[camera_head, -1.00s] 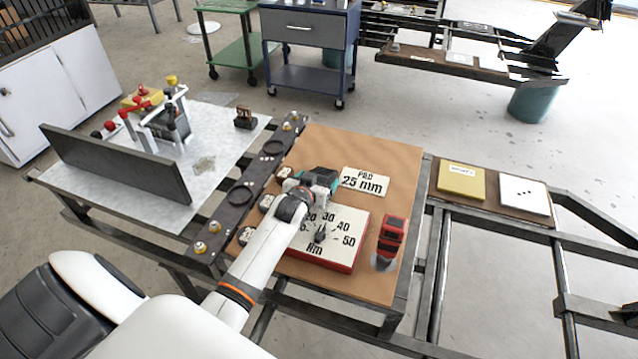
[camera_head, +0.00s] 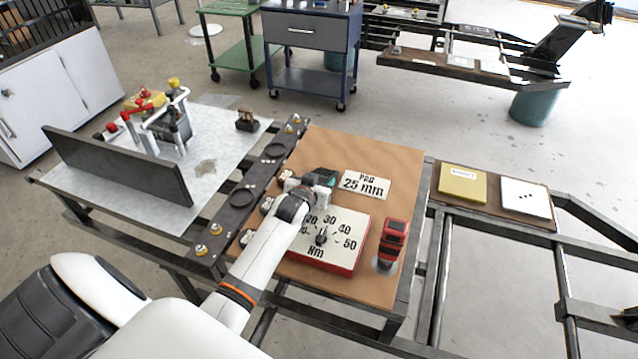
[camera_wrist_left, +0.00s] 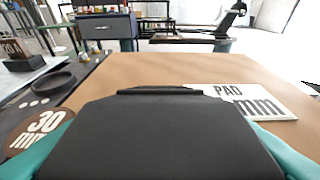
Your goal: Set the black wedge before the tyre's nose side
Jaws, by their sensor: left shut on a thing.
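My left gripper (camera_head: 322,181) reaches over the brown board and is shut on a black piece, which I take to be the black wedge (camera_wrist_left: 160,135). In the left wrist view the wedge fills the lower middle between teal fingers, with its top edge towards the board's far side. In the head view the wedge (camera_head: 319,174) shows only as a small dark shape at the gripper, left of the "PAD 25 mm" plate (camera_head: 366,185). I cannot tell whether it touches the board. I cannot make out a tyre in either view. My right gripper is out of view.
A red-edged dial box (camera_head: 330,245) marked in Nm and a red tool (camera_head: 391,240) stand on the brown board (camera_head: 385,150). A dark strip (camera_head: 225,215) with rings and brass fittings runs along its left. The board's far part is clear.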

